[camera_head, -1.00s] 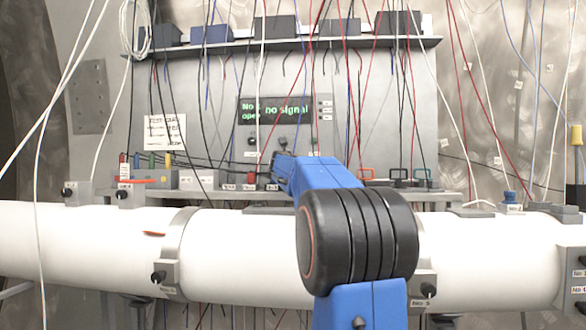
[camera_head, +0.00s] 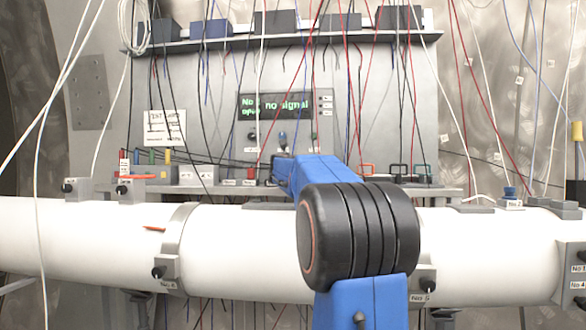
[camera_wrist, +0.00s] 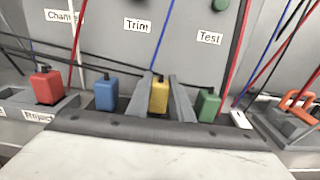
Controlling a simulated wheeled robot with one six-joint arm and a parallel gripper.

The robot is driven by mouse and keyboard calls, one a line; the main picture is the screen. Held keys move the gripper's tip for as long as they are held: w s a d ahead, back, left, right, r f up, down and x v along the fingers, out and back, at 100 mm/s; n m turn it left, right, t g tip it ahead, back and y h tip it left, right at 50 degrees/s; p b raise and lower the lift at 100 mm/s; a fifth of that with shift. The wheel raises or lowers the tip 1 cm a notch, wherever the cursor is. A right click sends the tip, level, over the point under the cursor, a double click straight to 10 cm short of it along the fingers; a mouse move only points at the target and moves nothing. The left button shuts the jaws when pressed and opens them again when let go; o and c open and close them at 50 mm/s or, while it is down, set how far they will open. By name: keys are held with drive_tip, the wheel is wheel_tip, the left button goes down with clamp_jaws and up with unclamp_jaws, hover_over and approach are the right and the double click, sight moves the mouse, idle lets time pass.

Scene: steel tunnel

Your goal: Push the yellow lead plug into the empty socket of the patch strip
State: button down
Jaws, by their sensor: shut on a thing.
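In the wrist view the yellow plug (camera_wrist: 160,95) stands upright between the two grey fingers of my gripper (camera_wrist: 161,96), which is shut on it. A blue plug (camera_wrist: 106,93) is just left of the fingers and a green plug (camera_wrist: 208,105) just right. A dark grey strip (camera_wrist: 150,130) runs across in front of these plugs. The lower end of the yellow plug is hidden behind its edge, so I cannot tell whether it sits in a socket. No empty socket shows clearly. In the head view my blue arm hides the gripper and the yellow plug.
A red plug (camera_wrist: 46,86) stands in a grey holder further left. Dark cables cross behind the plugs, and red and blue wires hang around them. An orange handle (camera_wrist: 299,101) is at right. A white pipe (camera_head: 80,235) runs across in front of the panel (camera_head: 215,110).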

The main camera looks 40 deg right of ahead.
drive_tip(key=shift+f, duration=0.3)
drive_tip(key=c, duration=1.5)
unclamp_jaws()
drive_tip(key=v, duration=1.7)
drive_tip(key=shift+s+a, duration=0.1)
drive_tip(key=shift+s, duration=0.15)
